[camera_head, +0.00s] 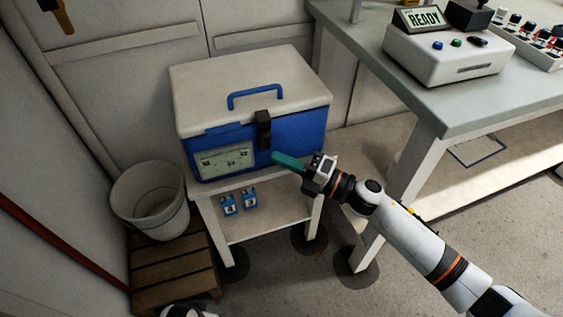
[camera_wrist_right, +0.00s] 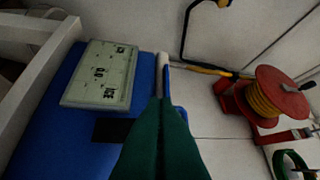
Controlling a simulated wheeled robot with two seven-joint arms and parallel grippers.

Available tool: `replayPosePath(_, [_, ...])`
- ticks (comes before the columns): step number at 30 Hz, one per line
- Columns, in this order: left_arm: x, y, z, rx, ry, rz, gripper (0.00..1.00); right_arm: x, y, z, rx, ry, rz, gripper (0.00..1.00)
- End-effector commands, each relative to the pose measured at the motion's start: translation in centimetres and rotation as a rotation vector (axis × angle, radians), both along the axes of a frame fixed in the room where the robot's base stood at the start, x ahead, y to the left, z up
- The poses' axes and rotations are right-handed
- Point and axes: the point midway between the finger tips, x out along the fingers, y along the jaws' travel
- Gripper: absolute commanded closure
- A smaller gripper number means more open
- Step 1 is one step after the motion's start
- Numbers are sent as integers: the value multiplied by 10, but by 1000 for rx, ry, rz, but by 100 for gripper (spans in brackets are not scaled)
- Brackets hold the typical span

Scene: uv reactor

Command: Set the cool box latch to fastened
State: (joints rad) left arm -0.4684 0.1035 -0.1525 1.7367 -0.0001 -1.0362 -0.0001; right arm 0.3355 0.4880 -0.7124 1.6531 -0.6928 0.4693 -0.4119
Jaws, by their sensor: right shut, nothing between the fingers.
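The cool box (camera_head: 300,128) has a blue body and a white lid (camera_head: 240,75) with a blue handle; the lid looks down. Its black latch (camera_head: 263,130) is at the front, across the lid edge. I cannot tell whether it is fastened. My right gripper (camera_head: 276,156) has green fingers, shut and empty, just below and right of the latch in the head view. In the right wrist view the shut fingers (camera_wrist_right: 160,104) are in front of the box's blue face (camera_wrist_right: 62,125), beside a black patch (camera_wrist_right: 112,130) that looks like the latch.
The box stands on a small white table with two blue-and-white items (camera_head: 239,202) on its lower shelf. A grey bin (camera_head: 150,200) on a wooden pallet (camera_head: 172,270) is at left. A bench (camera_head: 440,115) with a READY device (camera_head: 440,55) is at right. A red reel (camera_wrist_right: 280,95) shows too.

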Motion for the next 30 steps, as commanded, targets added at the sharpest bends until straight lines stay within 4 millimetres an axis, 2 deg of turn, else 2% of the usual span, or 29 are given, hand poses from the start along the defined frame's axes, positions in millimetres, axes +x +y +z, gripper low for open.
replayPosePath(8, [-2, 0, 3, 0, 4, 1, 5, -16, -34, -7, -2, 3, -1, 100])
replayPosePath(18, [8, -1, 15, -1, -14, 1, 5, -40, -81, -13, -2, 3, -1, 100])
replayPosePath(22, [9, -1, 17, -2, -17, 2, 5, -43, -89, -13, 0, 1, 0, 100])
replayPosePath(30, [5, 0, 17, -1, -10, 2, 5, -44, -90, -13, 0, 0, 0, 100])
